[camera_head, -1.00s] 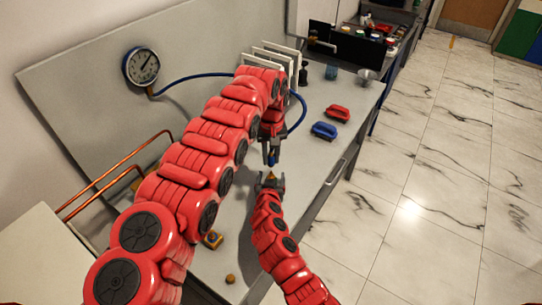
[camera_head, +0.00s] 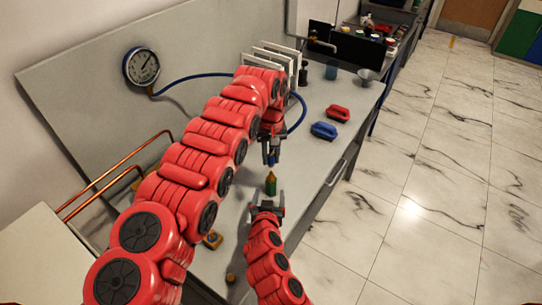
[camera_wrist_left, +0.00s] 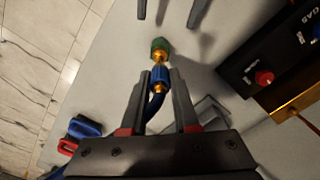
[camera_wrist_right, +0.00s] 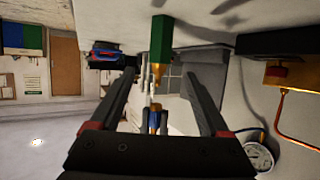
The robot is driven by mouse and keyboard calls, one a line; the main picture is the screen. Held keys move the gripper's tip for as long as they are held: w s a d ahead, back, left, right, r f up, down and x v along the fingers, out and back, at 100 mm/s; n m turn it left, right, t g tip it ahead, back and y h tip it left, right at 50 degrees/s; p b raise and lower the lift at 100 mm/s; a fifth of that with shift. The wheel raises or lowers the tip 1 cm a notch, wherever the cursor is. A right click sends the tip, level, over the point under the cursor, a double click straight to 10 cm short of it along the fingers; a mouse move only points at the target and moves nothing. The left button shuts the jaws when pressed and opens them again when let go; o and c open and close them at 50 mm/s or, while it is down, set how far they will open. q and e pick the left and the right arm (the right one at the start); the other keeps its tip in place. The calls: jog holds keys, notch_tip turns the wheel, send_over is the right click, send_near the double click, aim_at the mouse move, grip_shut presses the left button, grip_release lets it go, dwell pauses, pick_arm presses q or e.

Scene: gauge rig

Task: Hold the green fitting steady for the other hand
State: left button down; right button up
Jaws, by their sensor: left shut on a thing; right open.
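The green fitting (camera_head: 270,187) is a green body with a pointed brass end, upright in the head view between my two grippers. It also shows in the left wrist view (camera_wrist_left: 160,46) and the right wrist view (camera_wrist_right: 161,38). What supports its base is unclear. My left gripper (camera_head: 271,158) is shut on the blue hose end (camera_wrist_left: 160,78), whose brass tip faces the fitting. In the head view a small gap shows between them. My right gripper (camera_head: 266,207) is open and empty, just below the fitting in the head view and apart from it.
The blue hose (camera_head: 190,78) runs from a round gauge (camera_head: 141,67) behind my left arm. A red (camera_head: 338,113) and a blue handled block (camera_head: 324,131) lie near the bench's right edge. White upright panels (camera_head: 285,55) stand behind. Copper pipes (camera_head: 100,180) are at left.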

jog(key=shift+r, duration=0.1)
pick_arm(q)
jog(key=shift+r+p, duration=1.05)
jog(key=shift+r, duration=0.05)
pick_arm(e)
notch_tip(320, 180, up, 7)
